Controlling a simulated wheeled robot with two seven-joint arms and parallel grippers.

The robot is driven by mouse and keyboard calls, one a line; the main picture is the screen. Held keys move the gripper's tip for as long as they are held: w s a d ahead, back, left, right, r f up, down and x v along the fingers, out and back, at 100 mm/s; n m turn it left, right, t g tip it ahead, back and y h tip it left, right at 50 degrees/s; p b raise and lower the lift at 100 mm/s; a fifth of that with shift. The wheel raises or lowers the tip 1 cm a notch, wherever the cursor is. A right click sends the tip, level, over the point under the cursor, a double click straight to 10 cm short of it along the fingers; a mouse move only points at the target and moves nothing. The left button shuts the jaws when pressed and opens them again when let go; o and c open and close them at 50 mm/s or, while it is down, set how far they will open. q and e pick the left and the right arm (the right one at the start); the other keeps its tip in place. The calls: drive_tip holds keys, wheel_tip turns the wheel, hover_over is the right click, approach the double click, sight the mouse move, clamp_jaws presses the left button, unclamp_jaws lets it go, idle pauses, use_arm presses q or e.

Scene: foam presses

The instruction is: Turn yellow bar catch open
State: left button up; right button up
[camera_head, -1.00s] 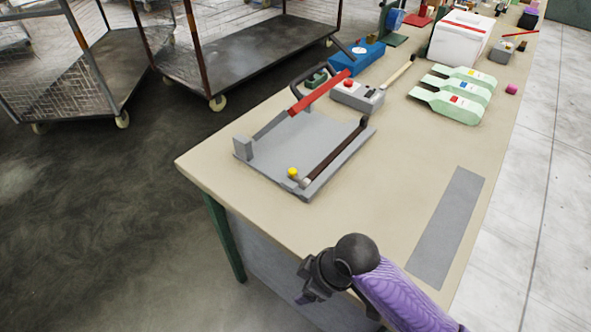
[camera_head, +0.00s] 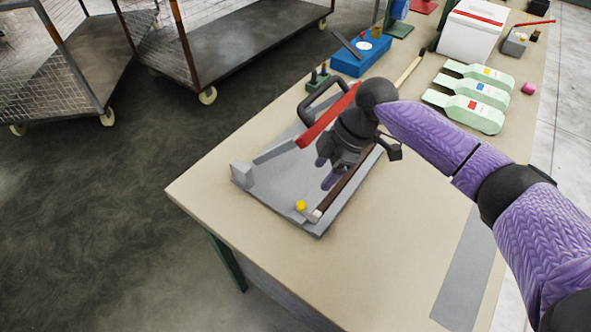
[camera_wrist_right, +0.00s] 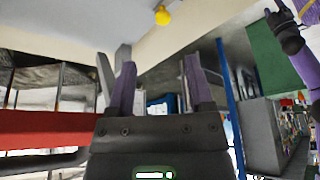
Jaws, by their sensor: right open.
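The press on the bench has a grey base plate (camera_head: 248,178), a red bar (camera_head: 327,118) with a black handle, and a dark bar along its right side. The yellow catch (camera_head: 301,205) is a small knob at the press's near corner, beside the dark bar's end. It also shows at the top of the right wrist view (camera_wrist_right: 162,15). My right gripper (camera_head: 326,171) is open and empty over the plate, beyond the catch and apart from it. Its purple fingers (camera_wrist_right: 158,80) stand wide apart. What looks like my left gripper (camera_wrist_right: 293,12) is at the upper right edge, too small to judge.
A blue box (camera_head: 357,57) and pale green bottle-shaped pieces (camera_head: 465,110) lie farther back on the bench. A white box (camera_head: 468,30) stands behind them. Wheeled carts (camera_head: 235,50) stand on the floor at left.

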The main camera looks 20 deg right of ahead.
sight(302, 204)
drive_tip(key=b+x, duration=0.2)
drive_tip(key=x, duration=0.7)
drive_tip(key=shift+s+a+f, duration=0.15)
drive_tip(key=shift+f, duration=0.2)
use_arm(q)
drive_tip(key=shift+s+f, duration=0.8)
drive_tip(key=shift+f, duration=0.3)
use_arm(e)
drive_tip(key=shift+c, duration=0.4)
use_arm(q)
drive_tip(key=shift+w, duration=0.1)
use_arm(e)
clamp_jaws()
